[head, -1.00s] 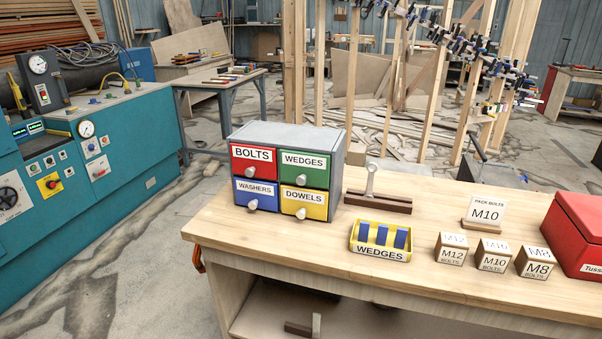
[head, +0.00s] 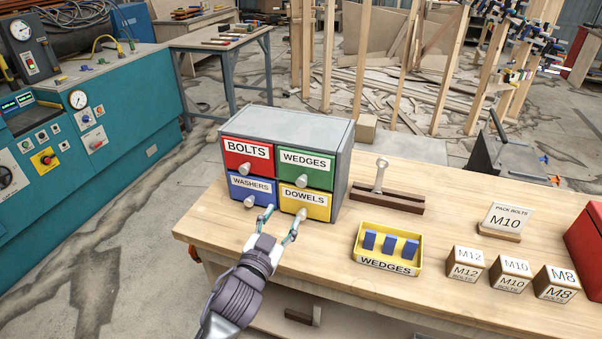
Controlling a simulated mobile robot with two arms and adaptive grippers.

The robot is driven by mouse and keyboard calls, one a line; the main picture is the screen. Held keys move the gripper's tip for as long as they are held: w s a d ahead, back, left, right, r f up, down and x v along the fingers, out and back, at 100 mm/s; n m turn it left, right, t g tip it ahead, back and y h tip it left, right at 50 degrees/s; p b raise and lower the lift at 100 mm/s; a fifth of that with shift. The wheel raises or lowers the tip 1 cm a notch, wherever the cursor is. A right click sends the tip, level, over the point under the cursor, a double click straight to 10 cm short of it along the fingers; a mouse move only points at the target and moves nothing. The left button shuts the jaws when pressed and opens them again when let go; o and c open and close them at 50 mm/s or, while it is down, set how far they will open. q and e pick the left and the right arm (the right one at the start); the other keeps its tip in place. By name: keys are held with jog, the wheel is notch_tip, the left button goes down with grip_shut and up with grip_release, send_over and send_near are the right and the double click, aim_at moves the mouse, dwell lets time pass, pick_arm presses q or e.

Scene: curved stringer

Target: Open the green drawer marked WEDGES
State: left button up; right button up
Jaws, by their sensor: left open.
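The green drawer (head: 306,170) marked WEDGES is the upper right of the drawers in a grey cabinet (head: 343,172) on the workbench. It is shut, and its pale knob (head: 301,182) shows at its lower middle. My left gripper (head: 279,216) is open and empty, in front of the cabinet and below the green drawer. Its fingertips point up at the lower drawers, one near the blue WASHERS drawer and one near the knob of the yellow DOWELS drawer (head: 304,202). I cannot tell whether they touch. My right gripper is not in view.
A red BOLTS drawer (head: 249,158) is left of the green one. A yellow WEDGES tray (head: 388,249) with blue blocks stands to the right. Behind it is a brown block with a metal piece (head: 385,196). Several labelled bolt boxes (head: 511,273) stand farther right.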

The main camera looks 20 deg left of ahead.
pick_arm(q)
jog(key=p, duration=0.1)
send_near(301, 183)
jog(key=w, duration=0.1)
jog(key=w+p, duration=0.1)
jog(key=w, duration=0.8)
jog(key=shift+w+d, duration=0.1)
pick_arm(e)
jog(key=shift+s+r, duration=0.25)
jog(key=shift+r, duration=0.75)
pick_arm(q)
grip_shut()
